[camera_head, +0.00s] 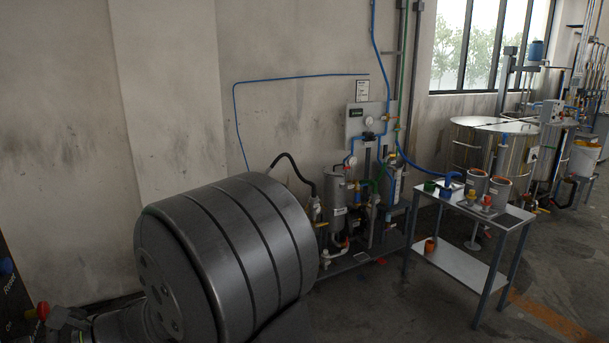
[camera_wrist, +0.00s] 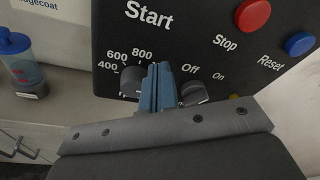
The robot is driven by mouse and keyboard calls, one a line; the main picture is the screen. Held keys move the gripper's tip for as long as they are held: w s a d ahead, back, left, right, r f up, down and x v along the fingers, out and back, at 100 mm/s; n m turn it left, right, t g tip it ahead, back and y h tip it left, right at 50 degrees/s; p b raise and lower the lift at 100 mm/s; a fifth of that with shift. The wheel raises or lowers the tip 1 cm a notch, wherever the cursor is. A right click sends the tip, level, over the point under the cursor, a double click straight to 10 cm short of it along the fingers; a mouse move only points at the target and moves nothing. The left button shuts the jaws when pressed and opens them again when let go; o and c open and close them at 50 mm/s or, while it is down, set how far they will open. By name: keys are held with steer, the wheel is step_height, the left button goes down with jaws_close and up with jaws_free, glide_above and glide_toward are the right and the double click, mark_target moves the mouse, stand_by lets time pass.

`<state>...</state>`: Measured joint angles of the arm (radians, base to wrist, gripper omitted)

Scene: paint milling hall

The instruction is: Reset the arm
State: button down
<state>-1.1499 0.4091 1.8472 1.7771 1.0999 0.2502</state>
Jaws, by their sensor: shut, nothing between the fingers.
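My gripper (camera_wrist: 160,68) shows in the wrist view. Its blue fingers are shut together with nothing between them. They point at a black control panel (camera_wrist: 195,45), in front of the space between a speed knob (camera_wrist: 130,82) and an Off/On knob (camera_wrist: 194,93). Contact with the panel cannot be told. A red Stop button (camera_wrist: 253,15) and a blue Reset button (camera_wrist: 299,44) are up to the right. In the head view, part of the panel (camera_head: 14,300) shows at the lower left edge; the fingers cannot be made out there.
In the wrist view, a blue-lidded container (camera_wrist: 22,70) stands left of the panel. In the head view, a large grey drum (camera_head: 235,250) fills the lower middle. A metal table (camera_head: 450,262) with cans and fittings stands to the right, with open floor beside it.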

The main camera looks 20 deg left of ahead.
steer(key=w+d+r+m+g, duration=0.2)
steer(key=w+d+r, duration=0.2)
steer(key=w+d, duration=0.1)
steer(key=shift+d+g, duration=0.25)
steer(key=shift+g, duration=0.15)
stand_by(0.7)
